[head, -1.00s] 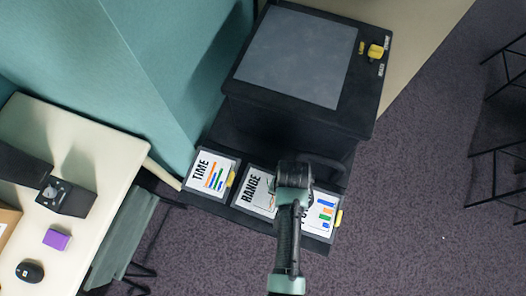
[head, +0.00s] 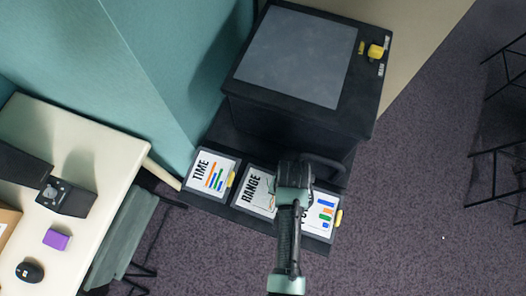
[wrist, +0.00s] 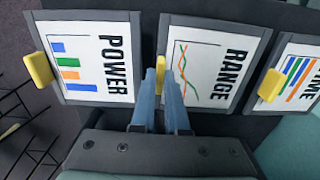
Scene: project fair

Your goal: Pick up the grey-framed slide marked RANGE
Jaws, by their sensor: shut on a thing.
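The grey-framed slide marked RANGE (head: 254,188) lies in the middle of a row of three, partly covered by my arm in the head view. It also shows in the wrist view (wrist: 207,64), with a line graph and a yellow tab (wrist: 161,66) at its left edge. My gripper (wrist: 161,72) is shut on that yellow tab, with one finger on each side of it. In the head view my gripper (head: 294,185) is over the slide's right end and hides the tab. The slide still lies level in the row.
The TIME slide (head: 206,172) and the POWER slide (wrist: 99,62) lie on either side on the dark ledge. A black box with a grey top panel (head: 290,55) stands behind them. A cream table (head: 90,150) is at left; carpet is open at right.

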